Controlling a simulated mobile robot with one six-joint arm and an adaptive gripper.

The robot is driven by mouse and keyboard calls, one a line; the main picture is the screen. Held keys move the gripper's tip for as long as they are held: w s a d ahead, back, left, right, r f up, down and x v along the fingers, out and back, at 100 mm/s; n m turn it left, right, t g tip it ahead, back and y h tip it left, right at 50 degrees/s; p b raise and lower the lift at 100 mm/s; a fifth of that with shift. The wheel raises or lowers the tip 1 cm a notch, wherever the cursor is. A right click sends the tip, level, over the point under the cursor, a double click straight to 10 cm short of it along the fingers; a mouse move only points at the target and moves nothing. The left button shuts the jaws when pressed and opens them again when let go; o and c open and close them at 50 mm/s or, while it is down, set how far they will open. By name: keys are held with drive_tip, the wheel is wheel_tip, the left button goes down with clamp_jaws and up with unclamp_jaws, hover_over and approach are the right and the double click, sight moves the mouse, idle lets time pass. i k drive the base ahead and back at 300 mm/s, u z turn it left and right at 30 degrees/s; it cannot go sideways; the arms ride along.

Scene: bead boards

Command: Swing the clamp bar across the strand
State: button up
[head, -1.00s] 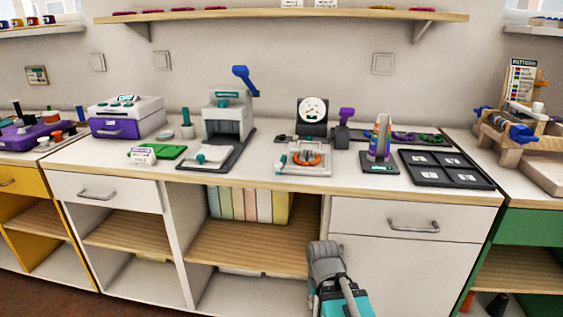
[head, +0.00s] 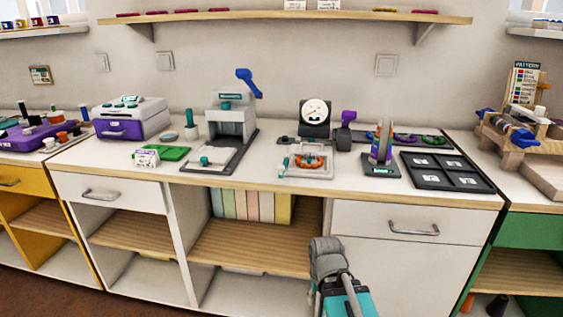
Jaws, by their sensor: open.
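A small pale board (head: 306,175) lies on the white counter near its front edge, left of the purple-handled tool. An orange-red bead strand (head: 309,162) lies curved on it. A small teal knob (head: 286,161) stands at the board's left side. Pale bar-like parts lie around the strand, but they are too small to tell which is the clamp bar or how it is turned. My arm shows low in the head view, below and in front of the counter, well apart from the board. Its gripper fingers do not show.
A press with a blue lever (head: 247,83) stands left of the board, a round dial gauge (head: 315,112) behind it. A cone of coloured strands (head: 382,142) and a dark compartment tray (head: 446,171) stand to the right. The counter's front strip is mostly clear.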

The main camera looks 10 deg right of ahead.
sight(282, 168)
drive_tip(key=k, duration=1.35)
drive_tip(key=u, duration=0.4)
drive_tip(key=i, duration=0.95)
drive_tip(key=z, duration=0.3)
